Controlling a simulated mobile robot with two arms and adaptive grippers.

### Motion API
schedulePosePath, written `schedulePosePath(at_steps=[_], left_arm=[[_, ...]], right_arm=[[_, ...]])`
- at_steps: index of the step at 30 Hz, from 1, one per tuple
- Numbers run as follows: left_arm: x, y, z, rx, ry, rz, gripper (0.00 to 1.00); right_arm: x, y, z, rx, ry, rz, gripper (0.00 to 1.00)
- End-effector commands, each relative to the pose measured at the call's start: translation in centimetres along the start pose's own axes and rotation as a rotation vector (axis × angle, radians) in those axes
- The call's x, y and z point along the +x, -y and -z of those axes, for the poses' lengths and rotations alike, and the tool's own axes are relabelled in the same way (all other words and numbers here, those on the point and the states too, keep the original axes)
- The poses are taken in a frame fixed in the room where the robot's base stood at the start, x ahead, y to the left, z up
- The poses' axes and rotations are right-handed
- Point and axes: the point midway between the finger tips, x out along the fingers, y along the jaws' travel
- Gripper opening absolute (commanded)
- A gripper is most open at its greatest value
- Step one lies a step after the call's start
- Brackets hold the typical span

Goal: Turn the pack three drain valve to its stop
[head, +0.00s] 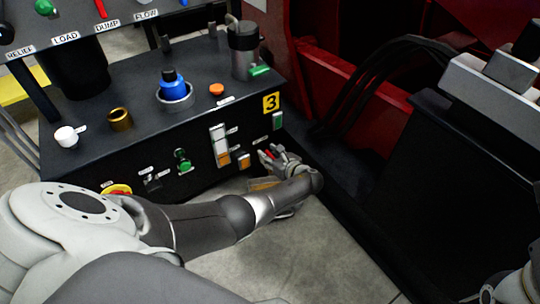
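Pack three is the black box (95,165) with a yellow number 3 plate (271,103) on its front. A small red part (271,154) shows at the lower right of that front, among the fingers of my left gripper (273,160). It may be the drain valve's handle; its label is too small to read and its body is hidden. My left gripper is at the red part, low beside the front face. I cannot tell whether its fingers are closed on it. My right gripper is not seen; only a bit of my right arm shows at the bottom right corner.
The front also carries a green knob (183,161), a white-and-orange gauge (220,146) and a red-and-yellow button (117,189). A blue cap (173,86) and a grey cylinder (243,49) stand on top. A red structure (340,80) with black hoses lies right. Bare floor (330,260) is in front.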

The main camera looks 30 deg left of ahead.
Motion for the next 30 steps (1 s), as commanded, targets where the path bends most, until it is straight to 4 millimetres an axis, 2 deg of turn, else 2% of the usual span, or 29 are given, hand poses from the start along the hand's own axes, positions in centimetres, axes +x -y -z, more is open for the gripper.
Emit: schedulePosePath(at_steps=[6, 11, 14, 24, 30], left_arm=[[-0.3, 0.0, 0.1, 0.001, -0.001, 0.002, 0.35], [-1.7, 0.1, 0.2, 0.0, -0.001, 0.003, 0.35], [-3.0, 0.0, 0.2, -0.001, -0.003, 0.003, 0.35], [-9.4, 0.0, 0.1, -0.002, -0.004, 0.002, 0.35], [-11.6, 0.0, 0.1, 0.0, -0.001, 0.001, 0.35]], right_arm=[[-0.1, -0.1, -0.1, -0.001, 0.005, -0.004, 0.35], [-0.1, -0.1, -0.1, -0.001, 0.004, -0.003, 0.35], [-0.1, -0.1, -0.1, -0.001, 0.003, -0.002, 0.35], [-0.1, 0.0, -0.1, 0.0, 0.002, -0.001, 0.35], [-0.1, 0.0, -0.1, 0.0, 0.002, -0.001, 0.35]])
